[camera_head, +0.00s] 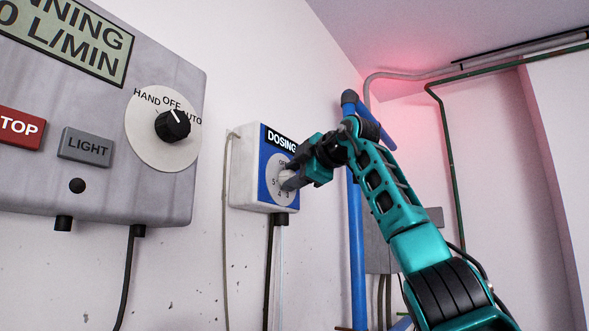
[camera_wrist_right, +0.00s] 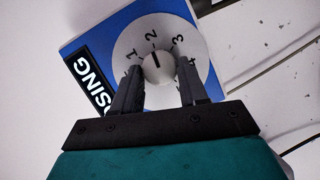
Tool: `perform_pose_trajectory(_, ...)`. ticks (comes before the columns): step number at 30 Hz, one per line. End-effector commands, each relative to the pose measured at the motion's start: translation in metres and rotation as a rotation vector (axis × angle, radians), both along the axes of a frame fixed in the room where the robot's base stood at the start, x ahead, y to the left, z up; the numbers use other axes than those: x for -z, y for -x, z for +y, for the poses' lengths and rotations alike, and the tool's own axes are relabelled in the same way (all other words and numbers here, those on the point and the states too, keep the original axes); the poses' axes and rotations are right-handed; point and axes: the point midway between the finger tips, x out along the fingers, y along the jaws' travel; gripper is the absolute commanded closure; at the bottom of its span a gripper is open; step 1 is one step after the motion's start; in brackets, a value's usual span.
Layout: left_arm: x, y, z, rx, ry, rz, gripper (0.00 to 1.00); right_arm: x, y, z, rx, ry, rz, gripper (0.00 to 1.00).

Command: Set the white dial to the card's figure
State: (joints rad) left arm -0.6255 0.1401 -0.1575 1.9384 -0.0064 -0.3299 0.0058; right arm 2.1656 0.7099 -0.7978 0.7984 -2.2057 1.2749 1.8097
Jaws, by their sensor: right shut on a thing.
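The white dial (camera_wrist_right: 158,68) sits on a round grey plate (camera_wrist_right: 130,38) with figures around it. In the right wrist view its black pointer line points toward the 2, between the 1 and the 3. My right gripper (camera_head: 288,181) has its two dark fingers on either side of the dial and is shut on it. In the head view the fingers hide much of the dial. The blue face (camera_head: 264,168) of the white box (camera_head: 243,170) reads "DOSING". The card does not show in either view. My left gripper is not in view.
A large grey panel (camera_head: 100,190) with a black HAND/OFF/AUTO knob (camera_head: 173,125), a LIGHT button (camera_head: 86,146) and a red button (camera_head: 20,128) is on the left. A blue pipe (camera_head: 355,250) runs up the wall close behind my right arm. Cables hang below the boxes.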

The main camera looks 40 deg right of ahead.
Motion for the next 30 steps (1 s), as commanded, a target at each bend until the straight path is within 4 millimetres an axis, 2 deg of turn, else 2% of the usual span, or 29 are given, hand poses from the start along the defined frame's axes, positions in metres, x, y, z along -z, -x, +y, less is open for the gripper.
perform_pose_trajectory(20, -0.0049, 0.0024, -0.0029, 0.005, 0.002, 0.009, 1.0, 0.0001, -0.0004, -0.0004, -0.001, -0.065, 0.019, 0.88)
perform_pose_trajectory(21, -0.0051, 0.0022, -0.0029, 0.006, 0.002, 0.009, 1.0, 0.0, -0.0004, -0.0004, -0.001, -0.065, 0.019, 0.56)
perform_pose_trajectory(28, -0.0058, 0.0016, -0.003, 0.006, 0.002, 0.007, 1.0, -0.0002, -0.0003, -0.0004, -0.001, -0.064, 0.019, 0.34)
perform_pose_trajectory(30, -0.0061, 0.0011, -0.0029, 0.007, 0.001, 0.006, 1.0, -0.0003, -0.0003, -0.0004, -0.001, -0.064, 0.018, 0.32)
